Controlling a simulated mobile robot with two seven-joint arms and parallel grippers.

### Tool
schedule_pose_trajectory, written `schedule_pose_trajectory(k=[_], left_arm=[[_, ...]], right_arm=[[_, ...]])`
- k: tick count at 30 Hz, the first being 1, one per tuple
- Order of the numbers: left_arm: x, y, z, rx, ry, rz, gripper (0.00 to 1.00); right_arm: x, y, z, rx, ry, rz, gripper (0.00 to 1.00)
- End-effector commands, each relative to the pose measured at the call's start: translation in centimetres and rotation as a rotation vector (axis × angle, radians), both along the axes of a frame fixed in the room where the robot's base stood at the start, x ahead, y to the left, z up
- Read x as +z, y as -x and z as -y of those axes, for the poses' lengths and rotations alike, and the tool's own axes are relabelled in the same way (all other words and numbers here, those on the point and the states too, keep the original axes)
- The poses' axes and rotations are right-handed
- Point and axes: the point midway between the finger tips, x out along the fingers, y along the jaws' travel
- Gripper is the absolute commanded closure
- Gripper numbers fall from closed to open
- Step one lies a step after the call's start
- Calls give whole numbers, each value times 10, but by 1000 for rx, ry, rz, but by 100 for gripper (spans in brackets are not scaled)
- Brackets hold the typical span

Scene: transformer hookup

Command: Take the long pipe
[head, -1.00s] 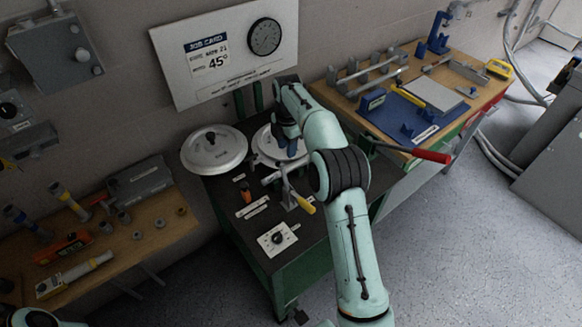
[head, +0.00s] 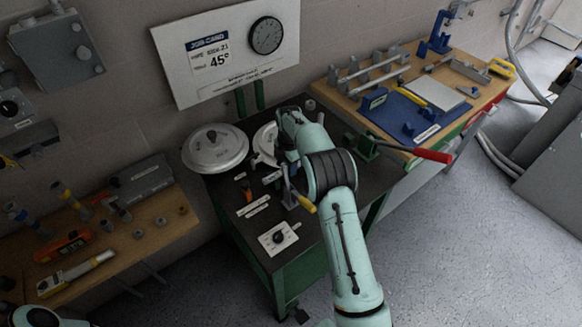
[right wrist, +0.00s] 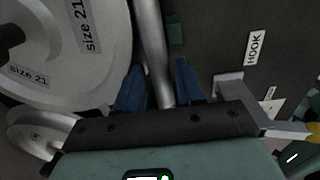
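My right gripper (right wrist: 159,78) has two blue fingers in the right wrist view. A grey metal pipe (right wrist: 151,35) runs between them, close to the left finger, with a narrow gap to the right finger. The fingers look open around it. In the head view my right arm hides the fingers and this pipe, over the green bench; I cannot tell whether it is the long pipe. Other grey pipes (head: 363,68) lie on a rack on the right-hand workbench. My left gripper is not in view; only a bit of its arm shows at bottom left.
A grey disc (right wrist: 45,55) labelled size 21 is left of the fingers. A HOOK label (right wrist: 254,47) and a yellow-handled lever (head: 306,204) are to the right. A red-handled lever (head: 432,155) juts from the green bench (head: 262,245). A job card (head: 225,55) hangs behind.

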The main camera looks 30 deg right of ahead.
Motion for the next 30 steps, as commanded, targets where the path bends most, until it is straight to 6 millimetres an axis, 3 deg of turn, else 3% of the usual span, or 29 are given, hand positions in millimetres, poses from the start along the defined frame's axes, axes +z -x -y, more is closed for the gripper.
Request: schedule_pose_trajectory(k=[1,4,5,14,20,26,30], left_arm=[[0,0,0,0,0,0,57],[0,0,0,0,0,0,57],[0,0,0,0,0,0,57],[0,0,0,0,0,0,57],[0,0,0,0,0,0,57],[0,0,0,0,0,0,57],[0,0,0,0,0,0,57]], right_arm=[[0,0,0,0,0,0,62],[0,0,0,0,0,0,95],[0,0,0,0,0,0,100],[2,0,0,0,1,2,100],[14,-1,1,0,1,5,100],[50,-2,1,0,1,10,100],[94,-1,1,-1,1,11,100]])
